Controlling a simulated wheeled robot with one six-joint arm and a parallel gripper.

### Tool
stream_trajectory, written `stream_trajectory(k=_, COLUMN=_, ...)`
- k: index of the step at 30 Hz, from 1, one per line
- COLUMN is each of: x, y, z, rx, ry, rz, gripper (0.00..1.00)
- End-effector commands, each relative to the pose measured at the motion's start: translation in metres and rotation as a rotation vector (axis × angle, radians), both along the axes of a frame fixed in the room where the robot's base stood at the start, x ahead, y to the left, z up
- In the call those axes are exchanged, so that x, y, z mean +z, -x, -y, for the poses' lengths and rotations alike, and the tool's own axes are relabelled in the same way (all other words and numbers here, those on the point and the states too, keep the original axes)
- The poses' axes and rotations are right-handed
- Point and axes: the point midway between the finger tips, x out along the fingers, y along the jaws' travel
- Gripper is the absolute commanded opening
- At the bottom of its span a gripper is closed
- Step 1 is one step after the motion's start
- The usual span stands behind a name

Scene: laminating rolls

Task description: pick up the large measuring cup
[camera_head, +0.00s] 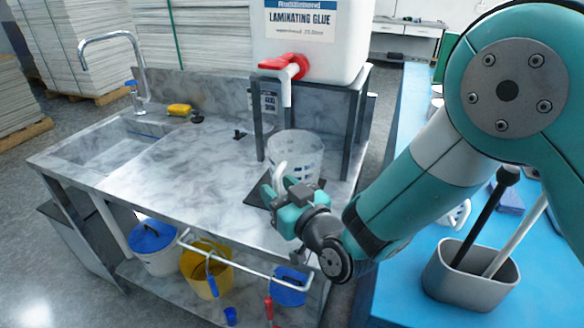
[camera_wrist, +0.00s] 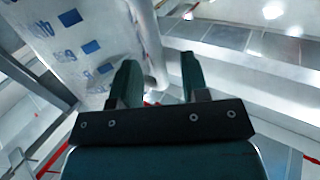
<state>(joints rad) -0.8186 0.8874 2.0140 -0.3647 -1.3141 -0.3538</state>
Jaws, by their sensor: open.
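The large measuring cup (camera_head: 303,146) is translucent with printed marks. It stands upright on the marble counter, under the red tap of the glue container. In the wrist view, the cup (camera_wrist: 72,45) fills the upper left with its blue marks, and its pale handle (camera_wrist: 147,38) runs down toward the gap between my fingers. My gripper (camera_head: 285,187) is open at the handle side of the cup, and its fingers (camera_wrist: 160,78) point at the handle. I cannot tell whether they touch it. The cup's lower front is partly hidden by my gripper.
A dark stand (camera_head: 348,88) carries the glue container (camera_head: 318,40) around the cup. A grey bin with tools (camera_head: 470,278) and a partly hidden smaller white cup (camera_head: 461,214) are on the blue table. A yellow sponge (camera_head: 179,110) lies by the sink. The counter's left middle is clear.

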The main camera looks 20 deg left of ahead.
Motion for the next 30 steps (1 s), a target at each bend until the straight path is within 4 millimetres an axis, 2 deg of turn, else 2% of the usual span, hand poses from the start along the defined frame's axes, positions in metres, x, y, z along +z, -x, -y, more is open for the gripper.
stream_trajectory(k=1, x=0.0052, y=-0.0018, z=-0.0046, rx=0.002, ry=0.002, rz=-0.001, gripper=0.42)
stream_trajectory(k=4, x=0.003, y=-0.006, z=-0.0093, rx=0.002, ry=0.001, rz=0.0, gripper=0.42)
stream_trajectory(k=13, x=-0.0007, y=-0.0081, z=-0.0111, rx=0.0, ry=-0.001, rz=-0.001, gripper=0.42)
stream_trajectory(k=14, x=-0.0006, y=-0.0081, z=-0.0111, rx=0.0, ry=-0.001, rz=-0.001, gripper=0.37)
stream_trajectory(k=18, x=-0.0004, y=-0.0081, z=-0.0111, rx=0.0, ry=0.0, rz=0.0, gripper=0.05)
stream_trajectory(k=19, x=-0.0004, y=-0.008, z=-0.011, rx=0.0, ry=0.0, rz=0.0, gripper=0.0)
stream_trajectory(k=30, x=0.0014, y=-0.0083, z=-0.0109, rx=0.0, ry=-0.002, rz=0.001, gripper=0.0)
